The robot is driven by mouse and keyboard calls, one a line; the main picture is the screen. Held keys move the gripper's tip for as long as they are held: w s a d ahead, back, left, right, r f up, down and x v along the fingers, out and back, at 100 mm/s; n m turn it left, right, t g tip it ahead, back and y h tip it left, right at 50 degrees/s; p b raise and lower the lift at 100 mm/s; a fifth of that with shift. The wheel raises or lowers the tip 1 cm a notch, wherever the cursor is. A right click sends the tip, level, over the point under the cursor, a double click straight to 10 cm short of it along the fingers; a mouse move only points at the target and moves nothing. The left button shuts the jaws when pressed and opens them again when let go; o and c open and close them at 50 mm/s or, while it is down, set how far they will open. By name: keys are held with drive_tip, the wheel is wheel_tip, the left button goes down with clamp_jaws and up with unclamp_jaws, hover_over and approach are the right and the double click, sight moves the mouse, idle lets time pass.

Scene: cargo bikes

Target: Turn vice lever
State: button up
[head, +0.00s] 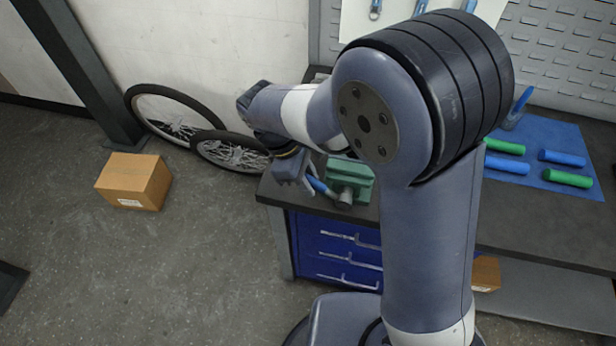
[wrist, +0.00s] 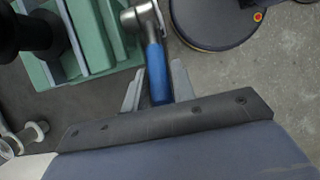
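The green vice (head: 352,176) sits on the dark bench top near its left corner in the head view. It also fills the upper left of the wrist view (wrist: 98,52). Its lever has a blue handle (wrist: 157,72) and a silver joint at the end by the vice. In the head view the blue handle (head: 318,185) shows just left of the vice. My gripper (wrist: 158,66) is open, with one finger on each side of the blue handle. Narrow gaps show beside the handle, and its near end meets the gripper body's edge in the picture; contact cannot be told.
The bench (head: 400,212) has blue drawers below. A blue mat (head: 548,135) with green and blue grips lies to the right. Bicycle wheels (head: 232,152) lean at the wall, and a cardboard box (head: 134,181) stands on the floor. My arm hides part of the bench.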

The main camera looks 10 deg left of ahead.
sight(324, 185)
clamp_jaws()
drive_tip(key=shift+r, duration=0.1)
drive_tip(key=shift+d+r+y, duration=0.85)
drive_tip(key=shift+y, duration=0.55)
drive_tip(key=d+y+b, duration=0.1)
drive_tip(key=d+r+y+b, duration=0.1)
drive_tip(key=shift+t+y, duration=0.3)
drive_tip(key=shift+y, duration=0.1)
drive_tip(key=d+y+b, duration=0.2)
drive_tip(key=b, duration=0.1)
drive_tip(key=d+y+b, duration=0.1)
drive_tip(key=shift+s+r+y+b, duration=0.15)
drive_tip(key=shift+r+y+b, duration=0.15)
drive_tip(key=d+y+b, duration=0.1)
drive_tip(key=b, duration=0.1)
drive_tip(key=d+y+b, duration=0.2)
drive_tip(key=b, duration=0.1)
drive_tip(key=shift+s+r+b, duration=0.15)
drive_tip(key=shift+r+b, duration=0.15)
drive_tip(key=shift+b, duration=0.05)
